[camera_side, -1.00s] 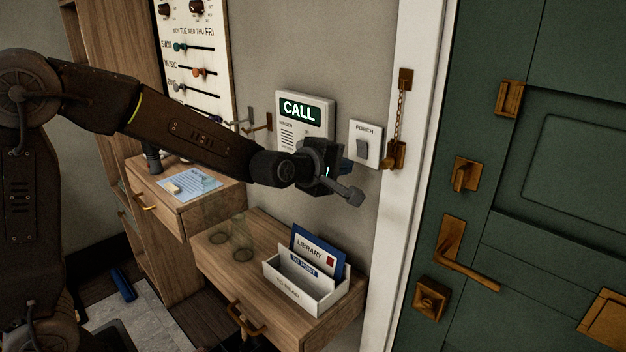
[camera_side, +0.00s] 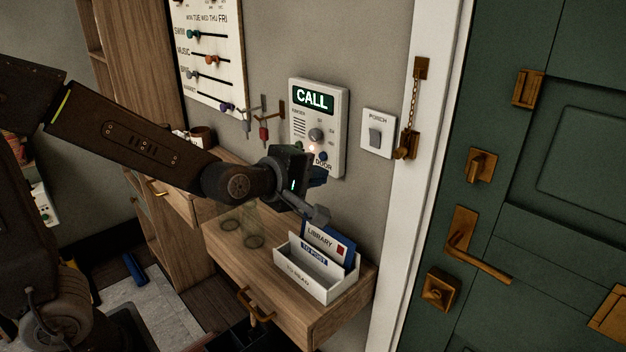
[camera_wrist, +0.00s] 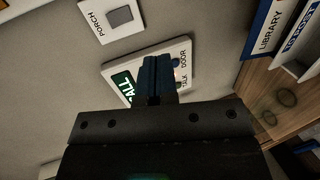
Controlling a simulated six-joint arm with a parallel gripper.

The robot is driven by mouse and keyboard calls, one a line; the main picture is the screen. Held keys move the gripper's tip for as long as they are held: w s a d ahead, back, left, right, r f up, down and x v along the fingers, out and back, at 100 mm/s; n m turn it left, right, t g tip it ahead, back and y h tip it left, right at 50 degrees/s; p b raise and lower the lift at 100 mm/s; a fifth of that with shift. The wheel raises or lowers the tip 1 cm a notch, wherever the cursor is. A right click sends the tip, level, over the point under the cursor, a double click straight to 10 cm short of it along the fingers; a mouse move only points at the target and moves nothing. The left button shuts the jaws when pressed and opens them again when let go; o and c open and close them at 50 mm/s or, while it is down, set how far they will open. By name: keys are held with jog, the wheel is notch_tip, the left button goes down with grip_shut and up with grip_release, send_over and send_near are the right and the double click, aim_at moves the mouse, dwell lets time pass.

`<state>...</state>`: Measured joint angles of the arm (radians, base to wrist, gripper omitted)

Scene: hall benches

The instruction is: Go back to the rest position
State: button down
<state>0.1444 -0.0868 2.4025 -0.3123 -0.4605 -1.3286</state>
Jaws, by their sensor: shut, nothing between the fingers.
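My gripper (camera_side: 317,176) is shut and empty in front of the lower part of the white intercom (camera_side: 337,100) in the side view. The intercom's screen reads CALL, and a knob and small buttons show below it. In the wrist view my gripper (camera_wrist: 158,62) shows as closed dark fingers pointing at the intercom (camera_wrist: 112,68), covering its middle. The words TALK and DOOR show beside the fingers. I cannot tell whether the fingertips touch the intercom; a gap seems likely in the side view.
A porch switch (camera_side: 378,133) is right of the intercom, then a door chain (camera_side: 411,130) and the green door (camera_side: 580,150). A white letter holder (camera_side: 310,275) stands on the wooden shelf (camera_side: 275,300) below my gripper. Key hooks (camera_side: 262,125) hang to the left.

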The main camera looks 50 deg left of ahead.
jog(key=s+a+m+g, duration=0.1)
jog(key=s+m+g, duration=0.3)
jog(key=s+m, duration=0.5)
jog(key=s+a+f+m+g, duration=0.1)
jog(key=s+a+m+g, duration=0.1)
jog(key=s+m+g, duration=0.3)
jog(key=s+m, duration=0.4)
jog(key=s, duration=0.3)
jog(key=shift+s+a+f, duration=0.15)
jog(key=shift+s+a, duration=0.15)
jog(key=shift+s, duration=0.05)
